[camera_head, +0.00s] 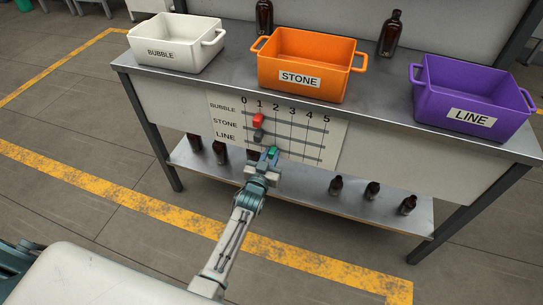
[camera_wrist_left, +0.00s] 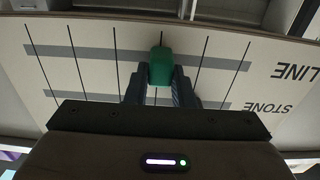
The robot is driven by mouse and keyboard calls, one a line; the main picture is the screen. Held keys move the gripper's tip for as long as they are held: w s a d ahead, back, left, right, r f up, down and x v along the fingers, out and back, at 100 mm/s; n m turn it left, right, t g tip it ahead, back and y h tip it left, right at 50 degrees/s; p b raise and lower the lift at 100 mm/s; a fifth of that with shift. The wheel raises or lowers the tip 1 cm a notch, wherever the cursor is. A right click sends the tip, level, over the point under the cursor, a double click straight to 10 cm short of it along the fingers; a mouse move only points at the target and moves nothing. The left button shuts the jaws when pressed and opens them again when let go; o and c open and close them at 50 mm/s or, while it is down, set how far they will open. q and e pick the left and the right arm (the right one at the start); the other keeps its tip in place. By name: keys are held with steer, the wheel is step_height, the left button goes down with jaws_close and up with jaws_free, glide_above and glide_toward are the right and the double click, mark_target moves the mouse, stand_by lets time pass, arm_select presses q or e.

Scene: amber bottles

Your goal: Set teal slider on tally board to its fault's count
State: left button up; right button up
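The tally board (camera_head: 335,135) hangs on the front of the table, with rows BUBBLE, STONE and LINE and columns 0 to 5. The teal slider (camera_head: 272,152) is on the LINE row at about the 2 mark. In the left wrist view, where the board appears upside down, the teal slider (camera_wrist_left: 161,66) covers the 2 line. My left gripper (camera_head: 268,158) reaches up to the board. Its fingers (camera_wrist_left: 160,84) lie close against both sides of the slider and look shut on it. The red slider (camera_head: 258,120) and dark grey slider (camera_head: 258,135) are near 1. My right gripper is not in view.
White BUBBLE (camera_head: 172,45), orange STONE (camera_head: 325,80) and purple LINE (camera_head: 445,112) crates stand on the table. Amber bottles (camera_head: 264,17) (camera_head: 390,35) stand behind them. Several bottles (camera_head: 372,190) stand on the lower shelf (camera_head: 310,197). Crate interiors look empty where visible.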

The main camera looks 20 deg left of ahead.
arm_select(q)
steer(key=o, duration=0.3)
steer(key=shift+o, duration=0.7)
steer(key=shift+d, duration=0.1)
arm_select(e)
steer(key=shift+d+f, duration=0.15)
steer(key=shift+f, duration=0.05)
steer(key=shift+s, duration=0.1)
arm_select(q)
steer(key=shift+s, duration=0.1)
steer(key=s+p, duration=0.1)
steer(key=s, duration=0.9)
steer(key=shift+s+a+p, duration=0.2)
steer(key=shift+s+p, duration=0.15)
steer(key=shift+p, duration=0.05)
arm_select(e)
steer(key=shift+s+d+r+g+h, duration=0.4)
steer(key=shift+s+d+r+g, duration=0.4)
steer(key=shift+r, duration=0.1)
arm_select(q)
steer(key=shift+f, duration=0.1)
